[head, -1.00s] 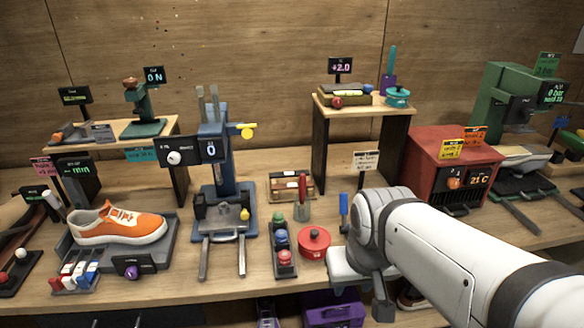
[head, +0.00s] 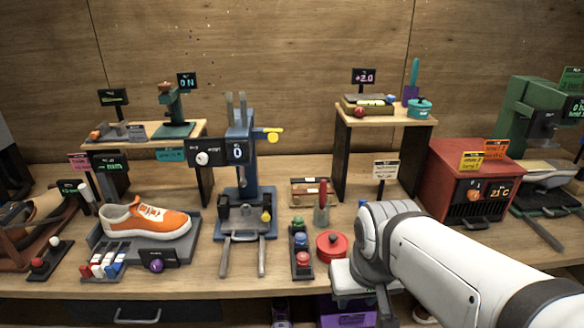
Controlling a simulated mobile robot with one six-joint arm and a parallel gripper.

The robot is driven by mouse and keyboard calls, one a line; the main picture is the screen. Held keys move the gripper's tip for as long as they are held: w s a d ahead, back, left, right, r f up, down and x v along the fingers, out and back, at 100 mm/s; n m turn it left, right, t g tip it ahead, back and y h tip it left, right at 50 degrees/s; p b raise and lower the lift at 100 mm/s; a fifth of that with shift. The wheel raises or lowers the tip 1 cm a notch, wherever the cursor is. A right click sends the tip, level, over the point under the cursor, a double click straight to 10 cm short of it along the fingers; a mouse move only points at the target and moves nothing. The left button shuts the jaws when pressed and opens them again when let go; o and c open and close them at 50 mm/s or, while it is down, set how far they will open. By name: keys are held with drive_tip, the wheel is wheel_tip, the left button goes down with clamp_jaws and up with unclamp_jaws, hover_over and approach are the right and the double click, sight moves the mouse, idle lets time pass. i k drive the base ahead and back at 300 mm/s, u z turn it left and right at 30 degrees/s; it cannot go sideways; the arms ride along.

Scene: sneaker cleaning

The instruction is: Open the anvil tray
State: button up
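A blue upright press (head: 240,165) stands at the middle of the bench. At its foot is a dark grey tray-like block (head: 243,216), with two metal rails (head: 243,258) sticking out towards the front edge. No readable label marks it as the anvil tray. A green machine (head: 540,125) at the right has a similar low tray and rails (head: 538,228). My white arm reaches in from the lower right. Its end (head: 366,282) is low at the bench's front edge, right of the blue press and apart from it. Its fingers cannot be made out.
A red lidded pot (head: 333,246) and a rack of coloured knobs (head: 301,250) stand between my arm and the blue press. An orange sneaker (head: 147,219) sits on a grey stand at the left. A small shelf (head: 386,115) and a red oven-like box (head: 470,180) are behind my arm.

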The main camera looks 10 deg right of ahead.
sight(246, 219)
drive_tip(key=u, duration=0.05)
drive_tip(key=i, duration=0.75)
drive_tip(key=u, duration=1.05)
drive_tip(key=k, duration=0.4)
drive_tip(key=z, duration=0.65)
